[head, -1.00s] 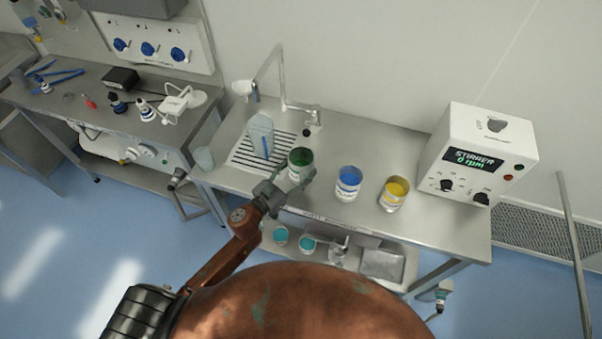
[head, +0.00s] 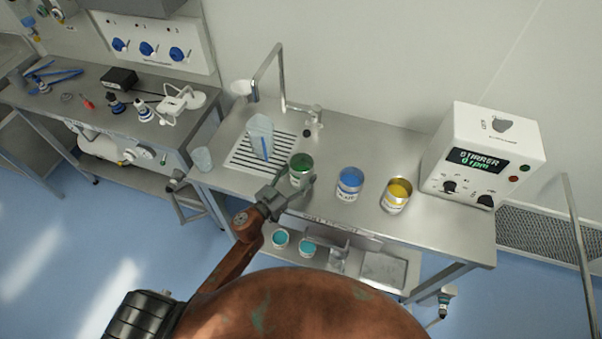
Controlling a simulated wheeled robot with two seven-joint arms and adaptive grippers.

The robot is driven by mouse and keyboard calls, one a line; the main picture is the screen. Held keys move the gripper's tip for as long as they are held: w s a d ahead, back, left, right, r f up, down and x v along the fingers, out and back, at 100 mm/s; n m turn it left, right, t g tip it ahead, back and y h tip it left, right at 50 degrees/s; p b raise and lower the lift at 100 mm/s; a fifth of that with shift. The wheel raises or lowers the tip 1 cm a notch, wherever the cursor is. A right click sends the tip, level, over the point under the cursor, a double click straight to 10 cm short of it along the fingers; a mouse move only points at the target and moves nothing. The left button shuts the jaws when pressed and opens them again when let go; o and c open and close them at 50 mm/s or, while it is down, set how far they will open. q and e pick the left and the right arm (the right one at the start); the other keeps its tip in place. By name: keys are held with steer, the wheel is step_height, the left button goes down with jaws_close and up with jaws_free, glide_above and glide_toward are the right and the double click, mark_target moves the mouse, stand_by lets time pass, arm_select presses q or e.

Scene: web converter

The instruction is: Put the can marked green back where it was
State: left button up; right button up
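The can marked green (head: 301,164) is a pale tin with green contents at its top. It appears to stand upright on the steel bench (head: 330,232), just right of the slotted drain. My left gripper (head: 297,188) is at the can's near side, low down. Its fingers look spread, with one fingertip at the can's lower right; the other finger is hard to make out. I cannot tell whether either touches the can. A blue can (head: 349,183) and a yellow can (head: 396,195) stand to the right. My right gripper is not in view.
A clear jug (head: 260,138) stands on the drain grating (head: 242,158) under a tall tap (head: 283,85). Teal-topped cans (head: 280,238) sit on the lower shelf. Bench between green and blue cans is clear.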

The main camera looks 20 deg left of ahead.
arm_select(q)
steer(key=o, duration=0.4)
steer(key=shift+r, duration=0.1)
steer(key=shift+s+a, duration=0.1)
steer(key=v, duration=1.1)
steer(key=shift+s+a+r, duration=0.15)
steer(key=shift+s, duration=0.2)
